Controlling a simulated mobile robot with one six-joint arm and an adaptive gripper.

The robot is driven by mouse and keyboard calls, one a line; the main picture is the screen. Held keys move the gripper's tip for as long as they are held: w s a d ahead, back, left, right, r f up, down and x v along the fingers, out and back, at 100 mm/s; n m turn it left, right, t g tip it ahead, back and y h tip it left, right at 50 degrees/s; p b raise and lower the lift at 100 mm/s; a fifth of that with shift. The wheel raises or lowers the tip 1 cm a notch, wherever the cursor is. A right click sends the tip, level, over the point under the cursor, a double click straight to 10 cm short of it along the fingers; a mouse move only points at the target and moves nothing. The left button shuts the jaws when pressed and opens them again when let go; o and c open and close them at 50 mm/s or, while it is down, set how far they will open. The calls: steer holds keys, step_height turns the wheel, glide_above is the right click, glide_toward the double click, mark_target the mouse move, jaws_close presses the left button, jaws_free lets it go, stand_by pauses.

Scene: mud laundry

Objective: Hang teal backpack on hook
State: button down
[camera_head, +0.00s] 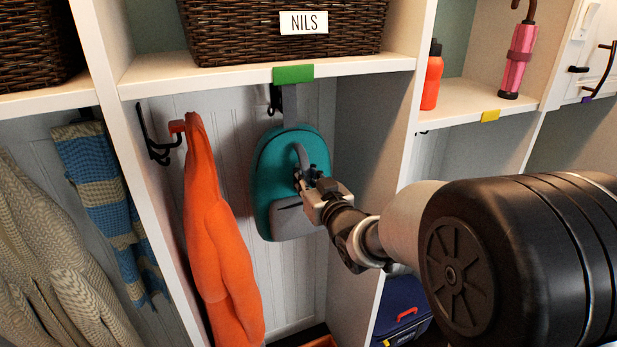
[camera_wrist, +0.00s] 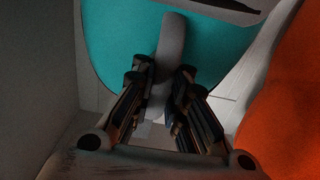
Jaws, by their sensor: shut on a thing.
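The teal backpack (camera_head: 270,190), with a grey front pocket, hangs upright inside the cubby labelled NILS, close to its back panel. My gripper (camera_head: 306,178) is shut on the grey strap on its front. In the wrist view, the fingers (camera_wrist: 161,80) sit on both sides of the grey strap (camera_wrist: 173,35), with the teal backpack (camera_wrist: 120,40) behind. A grey top loop (camera_head: 289,104) rises from the backpack toward the shelf. A black hook (camera_head: 273,99) shows just left of the loop; I cannot tell whether the loop is over it.
An orange garment (camera_head: 215,240) hangs on a red-tipped hook to the left, and looms at right in the wrist view (camera_wrist: 285,120). A shelf with a green tag (camera_head: 293,74) and a wicker basket (camera_head: 240,40) is above. The cubby's right divider (camera_head: 375,200) is near my arm.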

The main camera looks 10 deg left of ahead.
steer(key=shift+b+x, duration=0.45)
steer(key=shift+x, duration=1.45)
steer(key=shift+r, duration=0.15)
steer(key=shift+s+r+b, duration=0.1)
steer(key=shift+b, duration=0.65)
steer(key=shift+f+b, duration=1.15)
steer(key=shift+b, duration=0.7)
stand_by(0.7)
steer(key=c, duration=1.5)
jaws_free()
steer(key=shift+f, duration=0.2)
steer(key=shift+f+b+v, duration=0.15)
steer(key=shift+b+v, duration=0.65)
steer(key=shift+v, duration=1.4)
steer(key=shift+f+b+v, duration=0.2)
steer(key=shift+b+v, duration=0.65)
steer(key=shift+v, duration=1.3)
steer(key=shift+f+b+v, duration=0.15)
steer(key=shift+b+v, duration=0.65)
steer(key=shift+v, duration=1.4)
